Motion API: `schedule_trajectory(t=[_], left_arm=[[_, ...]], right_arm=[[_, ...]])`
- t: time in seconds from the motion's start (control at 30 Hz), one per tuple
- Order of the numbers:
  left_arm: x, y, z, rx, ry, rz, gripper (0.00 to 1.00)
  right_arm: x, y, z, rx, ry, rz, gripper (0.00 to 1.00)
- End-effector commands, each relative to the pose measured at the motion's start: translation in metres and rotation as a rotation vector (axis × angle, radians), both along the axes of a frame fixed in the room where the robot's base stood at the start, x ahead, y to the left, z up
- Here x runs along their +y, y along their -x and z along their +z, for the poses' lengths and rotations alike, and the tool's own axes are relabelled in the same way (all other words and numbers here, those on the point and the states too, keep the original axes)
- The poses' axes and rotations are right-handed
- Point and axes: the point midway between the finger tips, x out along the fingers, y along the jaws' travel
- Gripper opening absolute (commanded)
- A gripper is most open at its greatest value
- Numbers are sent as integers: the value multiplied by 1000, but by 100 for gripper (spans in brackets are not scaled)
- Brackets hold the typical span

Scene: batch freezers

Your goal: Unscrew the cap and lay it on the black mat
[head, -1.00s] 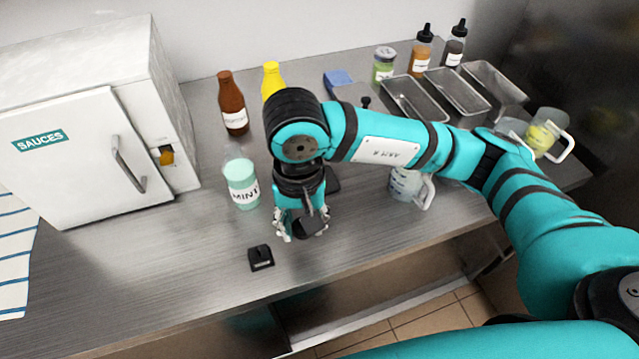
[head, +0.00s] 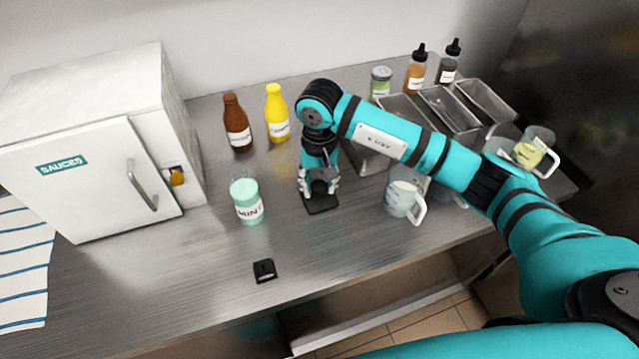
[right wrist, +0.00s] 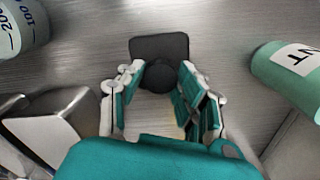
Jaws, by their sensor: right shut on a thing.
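The black mat (head: 322,207) lies on the steel counter right of the mint container (head: 247,203); the mat also shows in the right wrist view (right wrist: 160,45). My right gripper (head: 319,188) points down over the mat. In the right wrist view its fingers (right wrist: 160,88) are shut on a round black cap (right wrist: 158,76). The cap is over the mat's near part; I cannot tell whether it touches it. The mint container stands upright, pale green with a clear upper part and no dark cap on top. My left gripper is not in view.
A measuring jug (head: 404,196) stands right of the mat. Brown (head: 237,125) and yellow (head: 276,115) bottles stand behind, left of steel pans (head: 448,107). A small black object (head: 264,271) lies near the front edge. The white sauces fridge (head: 90,160) is left. The front middle counter is mostly clear.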

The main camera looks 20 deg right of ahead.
Motion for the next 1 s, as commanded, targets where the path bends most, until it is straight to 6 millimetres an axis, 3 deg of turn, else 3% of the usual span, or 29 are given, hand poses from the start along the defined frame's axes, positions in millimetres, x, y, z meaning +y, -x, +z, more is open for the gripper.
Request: schedule_trajectory(t=[0.03,0.17,0.67,0.7,0.87,1.0], left_arm=[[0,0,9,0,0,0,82],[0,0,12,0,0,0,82],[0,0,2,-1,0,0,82],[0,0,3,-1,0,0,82],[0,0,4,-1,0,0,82],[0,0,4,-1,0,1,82]], right_arm=[[1,2,-5,8,0,0,0],[0,1,-18,2,0,-1,0],[0,1,-27,0,0,1,0],[0,1,-27,0,0,1,37],[0,1,-27,2,0,1,57],[0,2,-27,3,1,1,57]])
